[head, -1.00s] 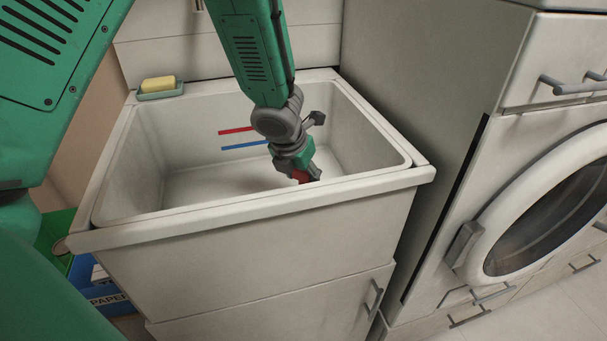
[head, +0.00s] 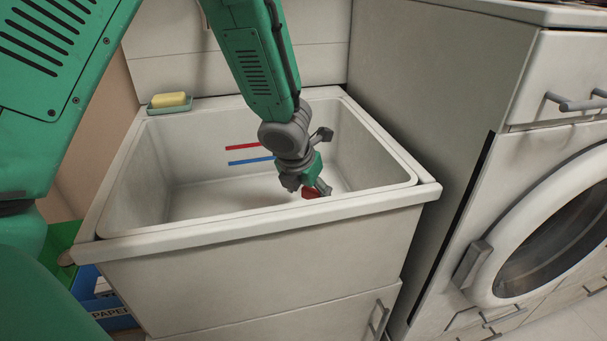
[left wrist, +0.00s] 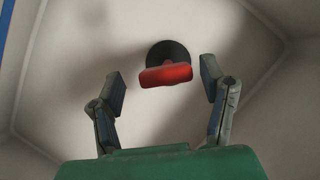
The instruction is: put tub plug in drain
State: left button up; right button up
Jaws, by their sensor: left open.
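The tub plug has a red grip (left wrist: 165,75), seen in the left wrist view against a round dark disc (left wrist: 170,52) on the pale basin floor. I cannot tell whether the disc is the plug's base or the drain, nor how the plug is seated. The red grip also shows low in the sink in the head view (head: 312,193). My left gripper (head: 307,186) reaches down into the sink, open, with one finger on each side of the red grip and a gap to both in the left wrist view. My right gripper is out of view.
The white sink (head: 250,222) has a raised rim around the arm. A yellow soap (head: 168,99) sits in a dish on its back left corner. A washing machine (head: 520,230) stands to the right. Blue and green bins (head: 92,290) stand at lower left.

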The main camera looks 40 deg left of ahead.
pick_arm(q)
jog(key=v, duration=1)
jog(key=shift+r, duration=0.25)
